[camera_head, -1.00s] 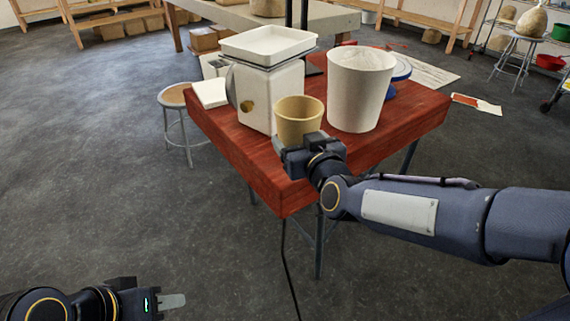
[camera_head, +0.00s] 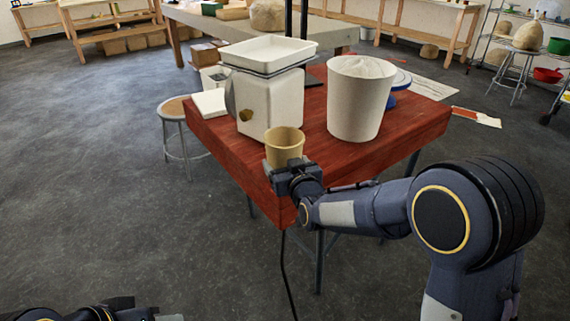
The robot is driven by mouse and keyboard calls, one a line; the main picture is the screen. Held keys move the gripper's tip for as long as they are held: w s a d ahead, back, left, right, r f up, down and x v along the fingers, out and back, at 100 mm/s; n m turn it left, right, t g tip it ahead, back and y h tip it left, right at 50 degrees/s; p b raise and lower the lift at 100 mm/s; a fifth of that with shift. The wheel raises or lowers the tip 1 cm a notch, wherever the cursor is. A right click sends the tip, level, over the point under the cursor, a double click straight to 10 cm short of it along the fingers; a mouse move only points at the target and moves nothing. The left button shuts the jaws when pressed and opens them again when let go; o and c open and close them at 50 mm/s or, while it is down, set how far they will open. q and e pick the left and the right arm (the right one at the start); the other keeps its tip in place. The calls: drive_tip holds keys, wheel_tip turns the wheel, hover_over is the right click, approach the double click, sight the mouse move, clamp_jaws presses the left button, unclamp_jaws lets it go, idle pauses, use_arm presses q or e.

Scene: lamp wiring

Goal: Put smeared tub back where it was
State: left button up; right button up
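A small tan tub (camera_head: 284,147) is upright at the front corner of the red table (camera_head: 232,152), in front of the white scale (camera_head: 270,103). My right gripper (camera_head: 287,168) is shut on the tub's near, lower side. The gripper hides the tub's base, so I cannot tell whether it touches the tabletop. Smears on the tub are too small to make out. My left gripper (camera_head: 150,313) is at the bottom left edge, away from the table and mostly cut off; its opening cannot be seen.
A large white bucket (camera_head: 357,100) filled with pale material stands right of the tub. A blue round thing (camera_head: 400,79) is behind it. A white slab (camera_head: 209,103) lies at the table's left edge. A stool (camera_head: 174,110) stands left. A black cable (camera_head: 286,275) hangs below the front corner.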

drive_tip(key=shift+f, duration=0.1)
drive_tip(key=o, duration=1.2)
drive_tip(key=shift+r, duration=0.2)
drive_tip(key=s+d+m+g, duration=0.2)
drive_tip(key=s+d, duration=0.5)
drive_tip(key=s, duration=0.3)
drive_tip(key=s+d+m+g, duration=0.1)
drive_tip(key=s+d+g, duration=0.1)
drive_tip(key=s+d, duration=0.65)
drive_tip(key=s+d+f+m+g, duration=0.1)
drive_tip(key=s+g, duration=0.1)
drive_tip(key=s, duration=0.4)
drive_tip(key=s+d+f+m+g+h, duration=0.1)
drive_tip(key=s+d+g, duration=0.1)
drive_tip(key=s, duration=0.5)
drive_tip(key=s+d+f+g, duration=0.1)
drive_tip(key=s+d, duration=0.1)
drive_tip(key=s, duration=0.4)
drive_tip(key=shift+s+f+m+g+h, duration=0.25)
drive_tip(key=shift+m+g+h, duration=0.15)
